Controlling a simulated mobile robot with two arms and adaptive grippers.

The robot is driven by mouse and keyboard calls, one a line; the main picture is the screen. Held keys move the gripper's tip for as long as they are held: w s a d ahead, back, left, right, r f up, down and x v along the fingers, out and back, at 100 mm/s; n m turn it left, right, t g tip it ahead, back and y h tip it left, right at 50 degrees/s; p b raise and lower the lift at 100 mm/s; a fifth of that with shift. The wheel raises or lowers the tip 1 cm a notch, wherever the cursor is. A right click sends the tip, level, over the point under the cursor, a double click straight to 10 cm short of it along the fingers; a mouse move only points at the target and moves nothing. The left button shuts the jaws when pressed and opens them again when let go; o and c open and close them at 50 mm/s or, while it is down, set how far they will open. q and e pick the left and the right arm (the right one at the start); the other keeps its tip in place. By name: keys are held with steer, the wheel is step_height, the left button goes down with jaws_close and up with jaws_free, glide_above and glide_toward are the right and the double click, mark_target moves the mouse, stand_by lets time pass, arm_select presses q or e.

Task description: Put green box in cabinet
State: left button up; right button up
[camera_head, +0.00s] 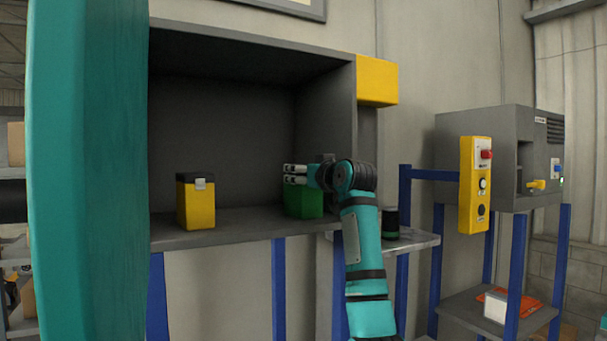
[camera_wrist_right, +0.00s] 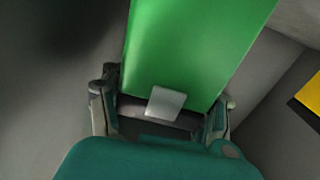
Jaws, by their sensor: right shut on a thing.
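The green box (camera_head: 303,202) is inside the grey open-fronted cabinet (camera_head: 255,226), at the right end of its floor. My right gripper (camera_head: 296,174) reaches in from the right at the box's upper part. In the right wrist view the green box (camera_wrist_right: 190,50) fills the space between the fingers of my right gripper (camera_wrist_right: 160,108), which is shut on it. A pale metal clasp (camera_wrist_right: 165,102) shows on the box. I cannot tell whether the box's base touches the cabinet floor. My left gripper is not in view.
A yellow box (camera_head: 196,204) with a dark lid stands in the cabinet's left part. The floor between the boxes is clear. A teal upright panel (camera_head: 88,170) blocks the left side. A yellow block (camera_head: 377,81) sits at the cabinet's upper right edge. A grey machine (camera_head: 490,150) stands at right.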

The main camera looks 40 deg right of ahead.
steer(key=o, duration=1.3)
steer(key=shift+c, duration=0.2)
steer(key=o, duration=0.3)
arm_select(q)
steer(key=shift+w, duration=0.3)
arm_select(e)
steer(key=shift+s, duration=0.2)
arm_select(q)
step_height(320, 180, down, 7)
steer(key=b, duration=0.7)
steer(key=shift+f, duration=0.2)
arm_select(e)
steer(key=v, duration=1.1)
steer(key=shift+s+a, duration=0.2)
steer(key=shift+s, duration=0.1)
steer(key=shift+r, duration=0.1)
